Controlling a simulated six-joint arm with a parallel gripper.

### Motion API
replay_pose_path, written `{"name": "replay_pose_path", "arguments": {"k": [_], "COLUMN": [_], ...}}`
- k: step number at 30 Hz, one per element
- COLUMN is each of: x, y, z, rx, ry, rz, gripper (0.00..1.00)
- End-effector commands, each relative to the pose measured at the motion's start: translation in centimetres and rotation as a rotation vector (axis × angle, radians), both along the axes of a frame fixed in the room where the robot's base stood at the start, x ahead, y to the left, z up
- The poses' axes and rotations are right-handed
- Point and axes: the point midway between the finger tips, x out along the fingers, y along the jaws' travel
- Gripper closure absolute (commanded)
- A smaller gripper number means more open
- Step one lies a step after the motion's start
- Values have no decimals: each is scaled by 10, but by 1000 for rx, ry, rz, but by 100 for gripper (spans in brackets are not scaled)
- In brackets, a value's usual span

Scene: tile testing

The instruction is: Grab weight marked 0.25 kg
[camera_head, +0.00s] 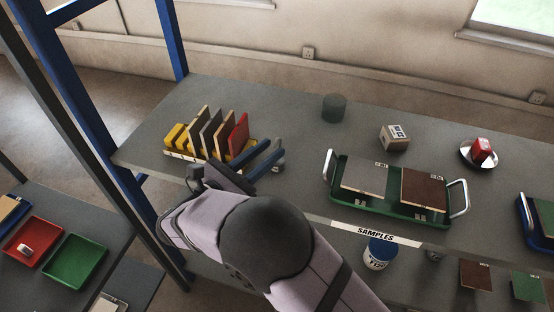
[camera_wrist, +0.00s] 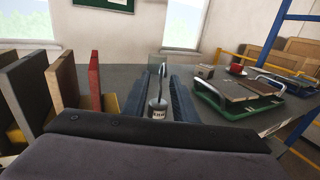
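A small metal weight (camera_wrist: 158,111) with a pale label and a tall hook stands between the fingers in the wrist view; its marking is too small to read. In the head view, a grey metal piece (camera_head: 279,161), which looks like the same weight, shows just beyond the fingertips, partly hidden by them. My gripper (camera_head: 272,155) is low over the left part of the bench. Its two dark blue fingers are apart, one on each side of the weight in the wrist view (camera_wrist: 158,98). I see gaps between weight and fingers.
A yellow rack (camera_head: 176,137) holding several upright tiles, the nearest red (camera_head: 238,134), stands close left of my gripper. A green tray (camera_head: 378,205) with two tiles and metal handles lies right.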

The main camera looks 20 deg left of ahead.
Motion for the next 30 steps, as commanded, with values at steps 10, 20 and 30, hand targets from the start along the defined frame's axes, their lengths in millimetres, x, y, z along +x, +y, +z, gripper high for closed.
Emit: {"name": "replay_pose_path", "arguments": {"k": [10, 20, 30], "x": [36, 40, 40], "y": [-18, -20, -19], "z": [5, 3, 3], "rx": [-1, 1, 0], "ry": [0, 0, 1], "rz": [-3, 0, 0], "gripper": [74, 77, 100]}}
